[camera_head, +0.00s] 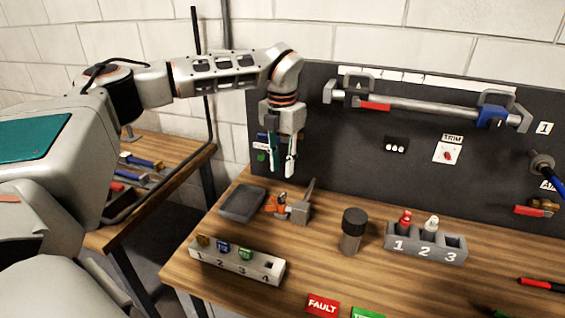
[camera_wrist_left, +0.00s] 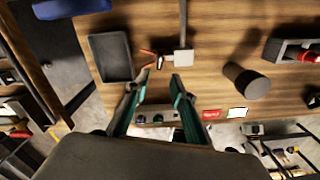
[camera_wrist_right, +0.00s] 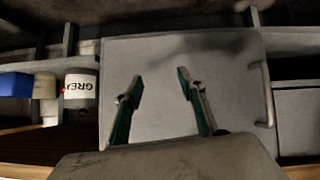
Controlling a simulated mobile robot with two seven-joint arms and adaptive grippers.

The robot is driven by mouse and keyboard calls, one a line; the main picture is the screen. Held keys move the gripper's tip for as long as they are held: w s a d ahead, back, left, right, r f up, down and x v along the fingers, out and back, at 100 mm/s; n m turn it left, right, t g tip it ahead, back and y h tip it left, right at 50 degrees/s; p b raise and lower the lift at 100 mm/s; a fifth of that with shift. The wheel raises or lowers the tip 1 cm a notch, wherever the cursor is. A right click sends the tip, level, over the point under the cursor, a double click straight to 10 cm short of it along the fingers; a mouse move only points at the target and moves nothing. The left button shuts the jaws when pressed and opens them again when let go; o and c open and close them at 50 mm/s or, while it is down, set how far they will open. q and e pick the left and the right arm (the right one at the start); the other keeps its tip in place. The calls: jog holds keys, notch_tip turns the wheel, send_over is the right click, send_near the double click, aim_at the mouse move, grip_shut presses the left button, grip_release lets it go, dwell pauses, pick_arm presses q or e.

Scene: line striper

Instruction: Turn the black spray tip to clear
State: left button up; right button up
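A small grey block with an orange piece (camera_head: 280,203) and an upright grey post sits on the bench. It also shows in the left wrist view (camera_wrist_left: 183,57). I cannot make out a black tip on it. A white rack (camera_head: 235,268) numbered 1 to 4 holds yellow, blue and green tips in slots 1 to 3; slot 4 looks empty. My left gripper (camera_head: 277,165) hangs above and behind the orange piece, pointing down, open and empty. My right gripper (camera_wrist_right: 160,85) is open and empty, facing a grey cabinet panel (camera_wrist_right: 225,95); it is outside the head view.
A dark tray (camera_head: 242,204) lies left of the orange piece. A black-capped cylinder (camera_head: 352,232) and a grey numbered holder (camera_head: 427,249) with red and white bottles stand to the right. A dark pegboard (camera_head: 320,130) rises behind. FAULT (camera_head: 322,304) and green cards lie at the front.

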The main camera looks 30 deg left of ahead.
aim_at(282, 195)
pick_arm(q)
jog(key=shift+n, duration=0.3)
jog(key=shift+f+b, duration=0.65)
jog(key=shift+f, duration=4.25)
jog(key=shift+p, duration=0.4)
grip_shut()
